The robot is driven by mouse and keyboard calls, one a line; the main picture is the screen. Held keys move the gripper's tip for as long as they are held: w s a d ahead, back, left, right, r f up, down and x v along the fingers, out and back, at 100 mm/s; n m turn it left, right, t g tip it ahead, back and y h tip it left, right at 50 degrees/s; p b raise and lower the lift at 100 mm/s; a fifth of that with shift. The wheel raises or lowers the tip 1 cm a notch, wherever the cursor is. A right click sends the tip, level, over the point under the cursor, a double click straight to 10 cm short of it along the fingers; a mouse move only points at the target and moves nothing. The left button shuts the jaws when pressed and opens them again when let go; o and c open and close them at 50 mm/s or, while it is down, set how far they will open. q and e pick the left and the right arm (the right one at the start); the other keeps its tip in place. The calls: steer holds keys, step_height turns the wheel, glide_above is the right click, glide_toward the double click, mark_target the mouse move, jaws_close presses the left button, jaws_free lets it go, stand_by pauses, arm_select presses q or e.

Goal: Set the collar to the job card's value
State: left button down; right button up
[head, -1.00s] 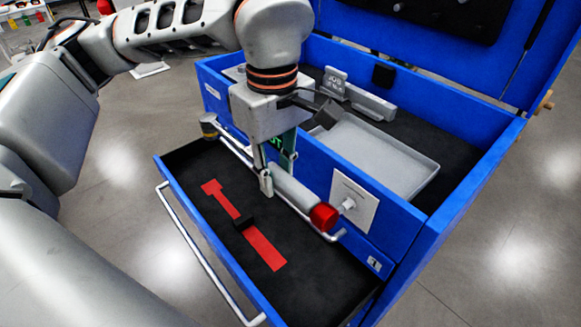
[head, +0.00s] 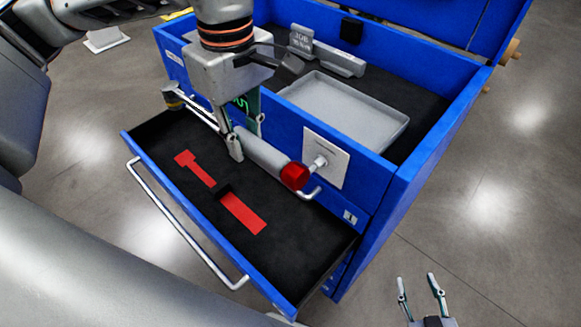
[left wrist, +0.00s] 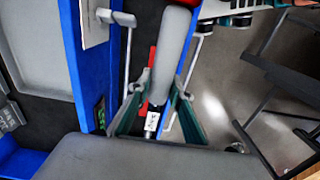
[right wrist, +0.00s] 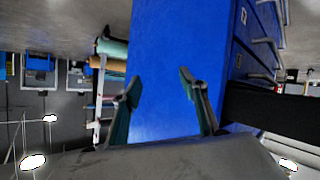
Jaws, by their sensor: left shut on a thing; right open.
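A torque wrench with a grey handle (head: 263,153) and a red end (head: 294,177) hangs above the open drawer. My left gripper (head: 237,145) is shut on the wrench around its grey body. In the left wrist view the grey handle (left wrist: 172,52) rises between the fingers, with a small marked label (left wrist: 152,122) too small to read. The red end is close to a white peg on a white plate (head: 328,158); I cannot tell whether they touch. A grey stand marked JOB (head: 301,38) is on the cabinet top. My right gripper (head: 420,295) is open and empty at the lower right.
The blue drawer (head: 290,235) has black foam with a red wrench-shaped recess (head: 243,213). A grey tray (head: 350,112) lies on the cabinet top. The cabinet's blue side (right wrist: 165,75) faces my right gripper. Floor to the right is clear.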

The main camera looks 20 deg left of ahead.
mark_target(302, 181)
steer(key=w+a+r+n+t+y, duration=0.2)
steer(key=r+n, duration=0.3)
steer(key=r, duration=0.3)
steer(key=w+a+r+n+t+y, duration=0.1)
steer(key=a+r+n+t+y, duration=0.25)
steer(key=r, duration=0.55)
steer(key=s+a+r+n+g+y, duration=0.3)
steer(key=a+r+n+y, duration=0.25)
steer(key=r, duration=0.45)
steer(key=s+a+r+n+g+y, duration=0.35)
steer(key=a+r+n+y, duration=0.2)
steer(key=r, duration=0.55)
steer(key=s+a+f+m+g, duration=0.2)
steer(key=s+a+m+g, duration=0.2)
steer(key=m+g, duration=0.15)
steer(key=shift+n+g, duration=0.3)
steer(key=shift+g, duration=0.15)
steer(key=shift+x, duration=3.65)
steer(key=shift+s+a+f, duration=0.1)
steer(key=shift+f, duration=0.05)
